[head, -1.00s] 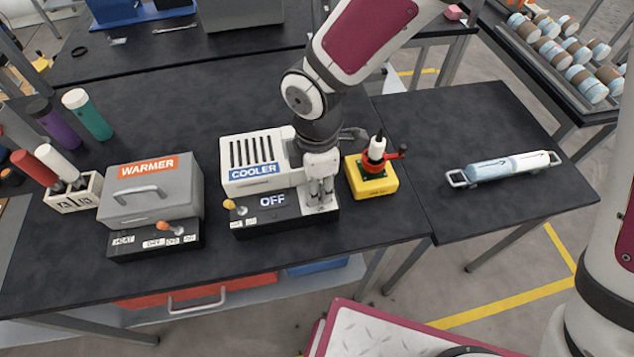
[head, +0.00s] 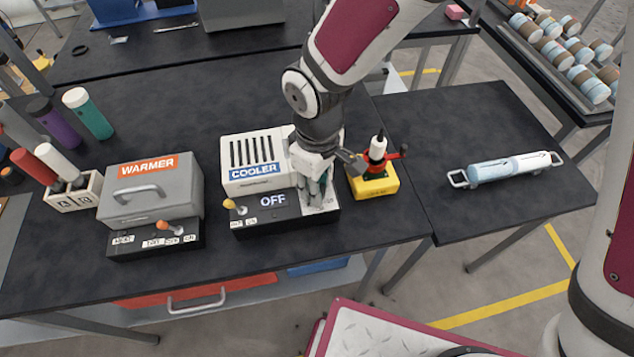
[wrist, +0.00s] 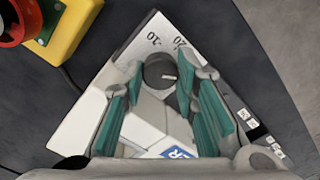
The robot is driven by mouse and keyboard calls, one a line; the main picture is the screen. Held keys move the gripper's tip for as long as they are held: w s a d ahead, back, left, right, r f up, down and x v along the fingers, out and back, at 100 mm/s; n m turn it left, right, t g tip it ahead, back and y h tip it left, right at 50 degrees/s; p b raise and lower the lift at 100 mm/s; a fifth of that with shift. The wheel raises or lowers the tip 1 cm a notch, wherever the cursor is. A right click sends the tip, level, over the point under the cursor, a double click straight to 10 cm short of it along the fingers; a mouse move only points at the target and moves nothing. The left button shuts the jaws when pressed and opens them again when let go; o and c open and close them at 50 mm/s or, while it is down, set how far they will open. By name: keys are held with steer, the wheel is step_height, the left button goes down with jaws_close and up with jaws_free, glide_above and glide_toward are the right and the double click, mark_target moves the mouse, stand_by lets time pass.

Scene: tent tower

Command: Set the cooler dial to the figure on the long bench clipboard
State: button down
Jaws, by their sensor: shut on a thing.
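The cooler (head: 236,183) is a white box with a slotted top and a black front base, standing on the dark bench. Its display (head: 273,200) reads OFF. A lever with an orange knob (head: 229,204) is at the left of that base. The round grey dial (wrist: 160,72) shows in the wrist view on a pale plate, with the marks -10 and -20 beside it. My gripper (head: 317,196) points down at the right end of the cooler and is shut on the dial, its teal-padded fingers on either side. In the head view my fingers hide the dial. I see no clipboard I can read.
A yellow box (head: 376,186) with a red-handled device stands close to the right of my gripper. The grey warmer (head: 152,190) is to the left. A pale blue cylinder with end handles (head: 508,169) lies on the right bench, with free room around it.

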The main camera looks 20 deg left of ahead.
steer(key=shift+m, duration=0.6)
steer(key=c, duration=1.2)
jaws_free()
steer(key=shift+c, duration=0.2)
steer(key=shift+r, duration=0.1)
step_height(320, 180, up, 12)
